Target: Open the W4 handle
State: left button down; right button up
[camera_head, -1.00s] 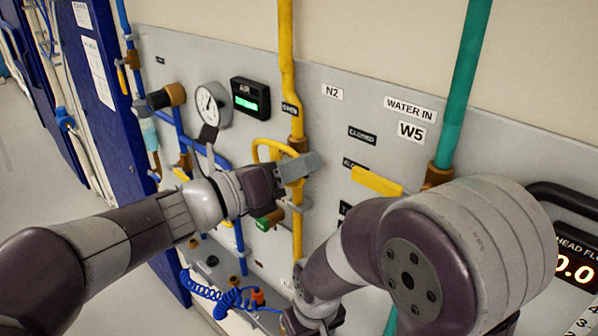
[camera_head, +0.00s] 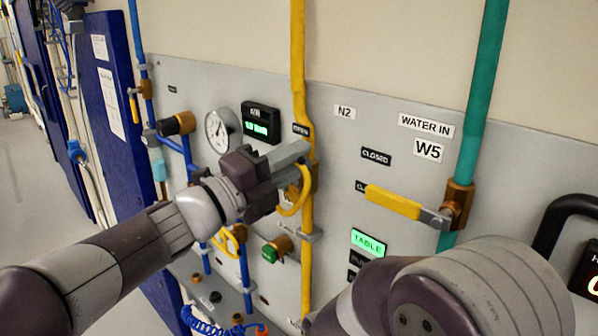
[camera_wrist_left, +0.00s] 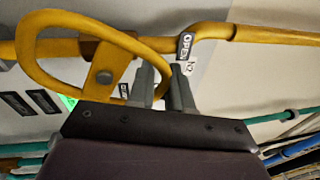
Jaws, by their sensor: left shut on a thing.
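A yellow loop handle (camera_head: 296,196) sits on the brass valve of the yellow pipe (camera_head: 298,60). No W4 label is readable in either view; my left arm or gripper may hide it. My left gripper (camera_head: 298,158) is at the top of this loop, just below the OPEN tag (camera_head: 301,130). In the left wrist view the loop (camera_wrist_left: 85,50) fills the left side, and the left gripper's fingers (camera_wrist_left: 165,78) are closed on its rim near the OPEN tag (camera_wrist_left: 185,47). The right gripper is out of view; my right arm covers the lower right.
A yellow lever (camera_head: 392,202) on the teal pipe (camera_head: 478,90) is right of the loop, under the W5 label (camera_head: 428,149). A gauge (camera_head: 222,130), the AIR display (camera_head: 261,122) and a green-ended fitting (camera_head: 277,249) are close to my left gripper.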

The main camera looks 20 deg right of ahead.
pick_arm(q)
jog(key=n, duration=0.2)
jog(key=w+n+t, duration=0.1)
jog(key=shift+a+r, duration=0.15)
jog(key=shift+a, duration=0.1)
jog(key=shift+w+a+n+t, duration=0.15)
jog(key=shift+w+n+t, duration=0.2)
jog(key=shift+n, duration=0.7)
jog(key=shift+w+a+n+t, duration=0.15)
jog(key=shift+w+n+t, duration=0.15)
jog(key=shift+n, duration=0.75)
jog(key=shift+w+r, duration=0.1)
jog(key=c, duration=1.3)
grip_release()
jog(key=shift+o, duration=0.2)
jog(key=shift+a+f+y, duration=0.15)
jog(key=shift+f+y, duration=0.05)
jog(key=shift+y, duration=0.1)
jog(key=b+v, duration=0.5)
jog(key=v, duration=0.7)
jog(key=shift+a, duration=0.2)
